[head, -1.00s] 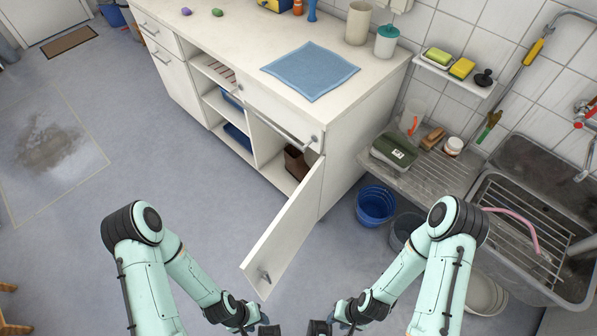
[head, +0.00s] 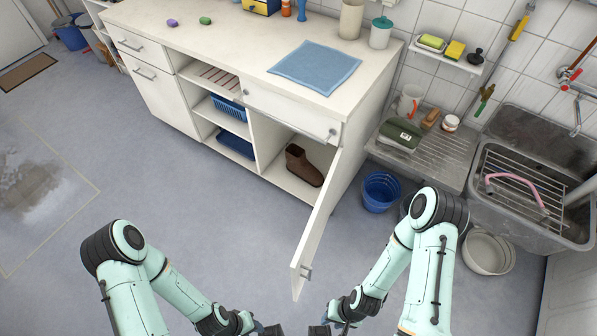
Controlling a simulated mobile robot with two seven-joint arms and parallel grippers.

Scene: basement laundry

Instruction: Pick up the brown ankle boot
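The brown ankle boot (head: 304,166) stands on the floor of the open lower cupboard compartment, at the centre of the head view. The cupboard door (head: 318,222) is swung open to the right of the boot and sticks out toward me. My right gripper (head: 319,331) is at the bottom edge of the view, in front of the door's near end and well apart from the boot. My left gripper (head: 270,331) is also at the bottom edge, apart from the boot. Both grippers are cut off by the frame, so their fingers do not show clearly.
A blue cloth (head: 315,67) lies on the worktop. Open shelves with blue baskets (head: 229,108) are left of the compartment.

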